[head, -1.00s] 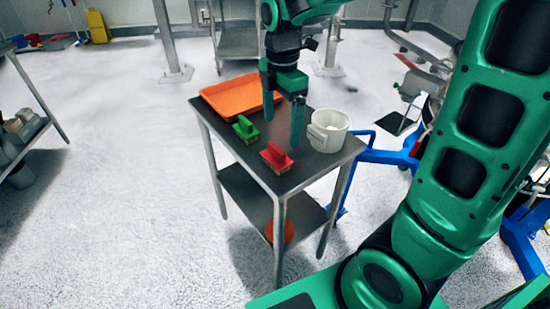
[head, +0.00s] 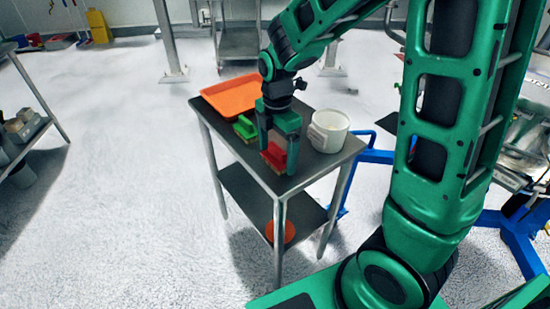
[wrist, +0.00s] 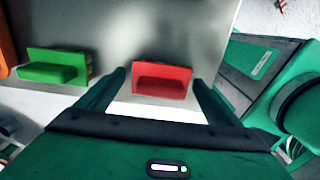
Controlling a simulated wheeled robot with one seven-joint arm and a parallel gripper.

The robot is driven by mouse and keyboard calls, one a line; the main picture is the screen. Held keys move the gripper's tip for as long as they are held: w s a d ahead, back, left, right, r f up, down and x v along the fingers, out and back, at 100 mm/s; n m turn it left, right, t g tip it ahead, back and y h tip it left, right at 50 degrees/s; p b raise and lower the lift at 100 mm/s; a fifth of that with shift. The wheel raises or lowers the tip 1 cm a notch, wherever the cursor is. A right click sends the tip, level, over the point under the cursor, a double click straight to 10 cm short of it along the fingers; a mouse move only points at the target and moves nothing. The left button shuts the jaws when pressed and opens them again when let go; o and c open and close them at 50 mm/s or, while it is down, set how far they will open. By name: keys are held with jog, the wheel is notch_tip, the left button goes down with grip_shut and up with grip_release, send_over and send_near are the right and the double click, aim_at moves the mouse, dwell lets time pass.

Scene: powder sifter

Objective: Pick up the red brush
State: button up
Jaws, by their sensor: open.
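The red brush (head: 275,156) lies on the top of the small metal table (head: 300,175). My gripper (head: 277,160) is open, with one finger on each side of the red brush in the head view, partly covering it. In the wrist view the red brush (wrist: 161,80) shows between and just beyond the two open fingertips (wrist: 160,82). I cannot tell whether either finger touches it. Nothing is held.
A green brush (head: 244,127) lies just left of the red one; it also shows in the wrist view (wrist: 55,70). An orange tray (head: 225,97) is at the table's back left. A white pot (head: 328,131) stands to the right. An orange item (head: 288,232) is on the lower shelf.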

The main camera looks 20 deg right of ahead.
aim_at(274, 159)
jog(key=shift+f, duration=0.4)
jog(key=c, duration=1.1)
jog(key=shift+r, duration=0.1)
jog(key=shift+r, duration=0.5)
jog(key=r, duration=0.2)
jog(key=a+r, duration=0.1)
jog(key=shift+s+a+r, duration=0.1)
jog(key=shift+s+r, duration=0.2)
jog(key=shift+r, duration=0.1)
jog(key=s+a+r, duration=0.4)
jog(key=a+r, duration=0.2)
jog(key=a, duration=0.3)
jog(key=shift+s, duration=0.35)
